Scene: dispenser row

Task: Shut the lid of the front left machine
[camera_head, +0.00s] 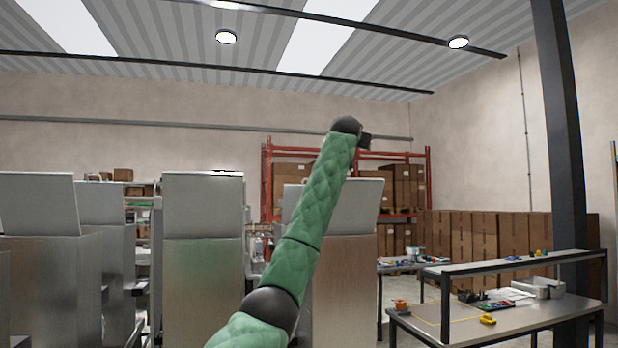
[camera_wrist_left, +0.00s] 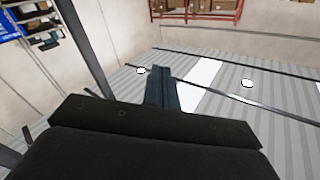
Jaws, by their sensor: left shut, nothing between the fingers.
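In the head view several metal machines stand in the left half. The nearest full one on the left (camera_head: 50,290), apparently the front left machine, has its flat grey lid (camera_head: 37,203) standing up, tilted back. My left arm, in green padding, rises across the middle of the view. My left gripper (camera_head: 366,141) is high at its end, in the air, to the right of that machine and well apart from its lid. In the left wrist view the dark fingers (camera_wrist_left: 161,75) are together and empty, against the ceiling. My right gripper is not in view.
A middle machine (camera_head: 203,290) and a right machine (camera_head: 342,300), partly behind my arm, also have upright panels on top. A workbench (camera_head: 520,318) with small items stands at the right by a dark post (camera_head: 565,150). Brown boxes (camera_head: 490,238) line the back.

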